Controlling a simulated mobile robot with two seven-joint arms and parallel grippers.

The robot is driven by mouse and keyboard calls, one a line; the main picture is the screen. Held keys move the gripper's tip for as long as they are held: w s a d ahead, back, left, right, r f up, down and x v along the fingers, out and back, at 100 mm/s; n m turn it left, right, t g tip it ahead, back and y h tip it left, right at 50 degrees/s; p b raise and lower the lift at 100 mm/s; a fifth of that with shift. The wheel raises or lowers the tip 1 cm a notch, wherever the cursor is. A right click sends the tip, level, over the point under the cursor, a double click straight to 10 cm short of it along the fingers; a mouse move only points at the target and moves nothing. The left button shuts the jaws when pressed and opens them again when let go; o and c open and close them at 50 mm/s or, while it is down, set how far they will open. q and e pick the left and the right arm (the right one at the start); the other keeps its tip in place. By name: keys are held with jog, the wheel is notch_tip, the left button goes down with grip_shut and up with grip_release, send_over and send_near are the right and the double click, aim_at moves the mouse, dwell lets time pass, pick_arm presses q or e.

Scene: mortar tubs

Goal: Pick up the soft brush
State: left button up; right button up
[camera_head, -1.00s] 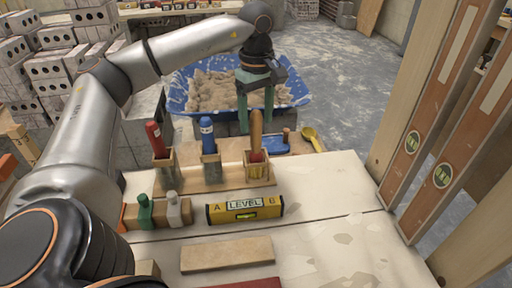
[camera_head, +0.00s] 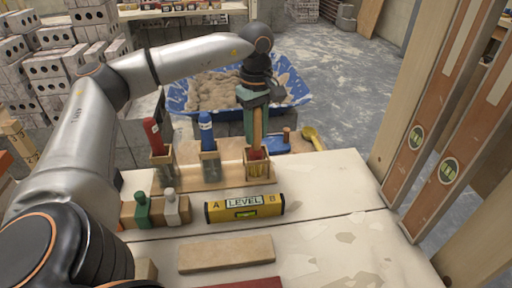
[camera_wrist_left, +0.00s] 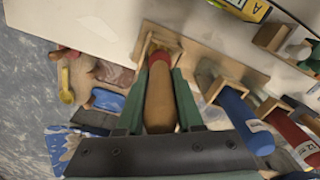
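The soft brush, with a wooden handle (camera_head: 257,128) and a red collar, stands handle up in the right-hand slot of a wooden rack (camera_head: 215,184) on the table. Any thin gap left there is too small to make out. My right gripper is out of view.
Red-handled (camera_head: 152,135) and blue-handled (camera_head: 206,130) tools stand left in the same rack. A yellow level (camera_head: 245,208) and two small bottles (camera_head: 157,207) are in front. Behind are a blue mortar tub (camera_head: 295,90) and a yellow spoon (camera_head: 312,137). Wooden boards stand at right.

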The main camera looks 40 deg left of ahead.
pick_arm(q)
grip_shut()
notch_tip(320, 180, up, 8)
jog(key=p, duration=0.3)
jog(key=shift+r, duration=1.05)
grip_release()
grip_shut()
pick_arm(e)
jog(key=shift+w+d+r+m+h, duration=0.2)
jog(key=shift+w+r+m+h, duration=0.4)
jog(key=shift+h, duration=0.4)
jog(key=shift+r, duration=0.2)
